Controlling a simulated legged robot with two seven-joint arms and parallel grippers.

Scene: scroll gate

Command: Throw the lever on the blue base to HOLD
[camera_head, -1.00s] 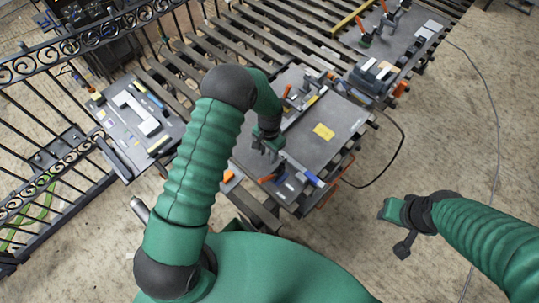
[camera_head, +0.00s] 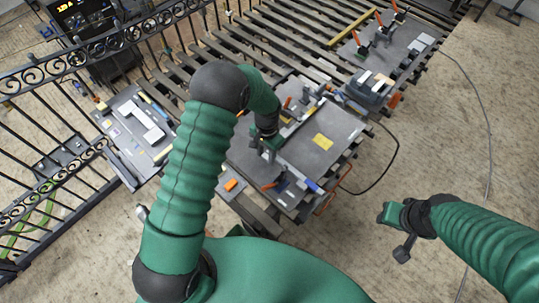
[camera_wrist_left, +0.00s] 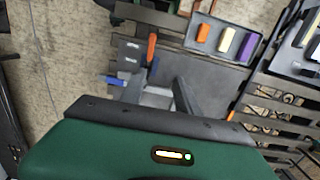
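My left gripper (camera_head: 268,143) is over the dark panel on the middle bench. In the left wrist view its two grey fingers (camera_wrist_left: 160,95) stand apart with nothing seen between them. An orange lever handle (camera_head: 270,186) lies at the panel's near edge, below the gripper in the head view. An orange handle (camera_wrist_left: 151,48) also shows ahead of the fingers in the left wrist view, with a blue piece (camera_wrist_left: 113,81) to its left. Another orange handle (camera_head: 286,102) rises behind the gripper. I cannot tell which lever has the blue base. My right gripper (camera_head: 398,230) hangs over bare floor, apart from the bench.
A board with several red-handled levers (camera_head: 361,49) lies at the back right. A grey board with a white bracket (camera_head: 146,120) is at left by the black railing (camera_head: 55,72). A black cable curves over the floor at right.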

